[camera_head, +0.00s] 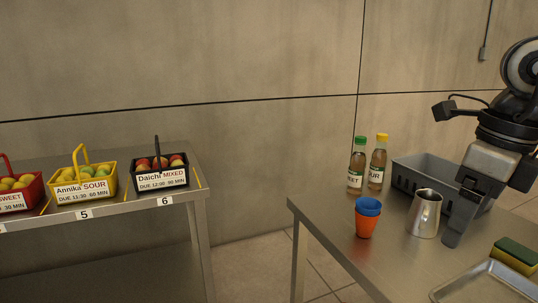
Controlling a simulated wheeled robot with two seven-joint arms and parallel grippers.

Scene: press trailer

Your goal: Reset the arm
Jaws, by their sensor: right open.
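My right gripper (456,212) is at the right of the head view, pointing down over the right steel table (345,258). Its jaws are open, with nothing seen between them. It is just right of a steel pitcher (424,214) and in front of a grey bin (408,178). Whether it touches either cannot be told. My left gripper is not in view.
Two bottles, green-capped (357,165) and yellow-capped (377,163), stand left of the bin. Stacked blue and orange cups (366,220), a sponge (514,256) and a metal tray (484,284) are nearer. Fruit baskets, including a black one (160,178), stand on the left shelf.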

